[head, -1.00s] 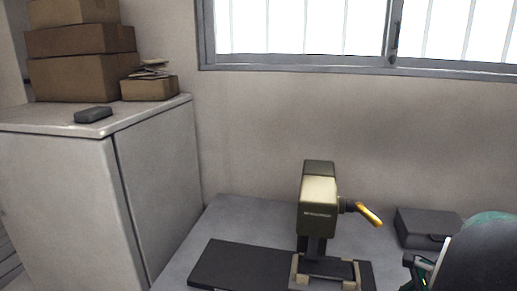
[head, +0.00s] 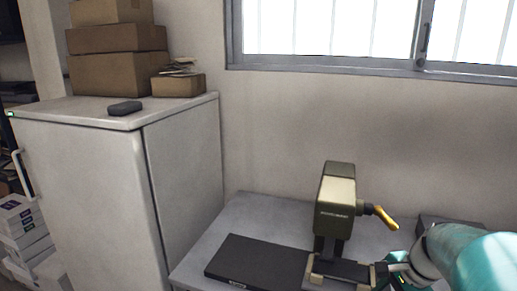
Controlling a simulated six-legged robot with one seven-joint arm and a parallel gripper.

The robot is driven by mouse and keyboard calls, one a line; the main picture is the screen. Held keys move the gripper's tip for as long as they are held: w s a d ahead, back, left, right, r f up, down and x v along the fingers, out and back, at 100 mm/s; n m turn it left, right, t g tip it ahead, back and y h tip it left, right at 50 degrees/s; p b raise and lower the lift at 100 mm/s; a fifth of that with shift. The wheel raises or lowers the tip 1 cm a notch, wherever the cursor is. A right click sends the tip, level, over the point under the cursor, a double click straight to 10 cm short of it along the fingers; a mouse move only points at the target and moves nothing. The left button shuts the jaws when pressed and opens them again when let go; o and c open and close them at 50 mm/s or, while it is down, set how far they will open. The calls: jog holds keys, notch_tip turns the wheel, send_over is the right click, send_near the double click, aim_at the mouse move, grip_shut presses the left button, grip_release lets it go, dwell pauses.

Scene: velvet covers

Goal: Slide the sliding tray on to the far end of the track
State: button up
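A dark flat track (head: 262,262) lies on the grey table. A sliding tray (head: 345,270) with tan end pieces sits at its right part, below an olive-green machine head (head: 337,200) with an orange-yellow lever on its right. The tray's lower part is cut off by the picture edge. My gripper (head: 390,278) is at the tray's right side, at the lower edge of the picture. Its fingers are small and partly hidden, so I cannot tell whether it touches the tray or is open or shut.
A grey cabinet (head: 95,165) stands left of the table (head: 240,222), with cardboard boxes (head: 118,75) and a small dark object (head: 125,108) on top. A dark case (head: 437,222) is behind my arm. The track's left part is bare.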

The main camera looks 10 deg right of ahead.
jog(key=s+a+r+n+t+h, duration=0.1)
jog(key=a+r+n, duration=0.2)
jog(key=a+n, duration=0.5)
jog(key=s+a+r+n+t+h, duration=0.1)
jog(key=a+r+n, duration=0.3)
jog(key=a+n, duration=0.5)
jog(key=s+a, duration=0.1)
jog(key=a, duration=0.5)
jog(key=shift+a, duration=0.15)
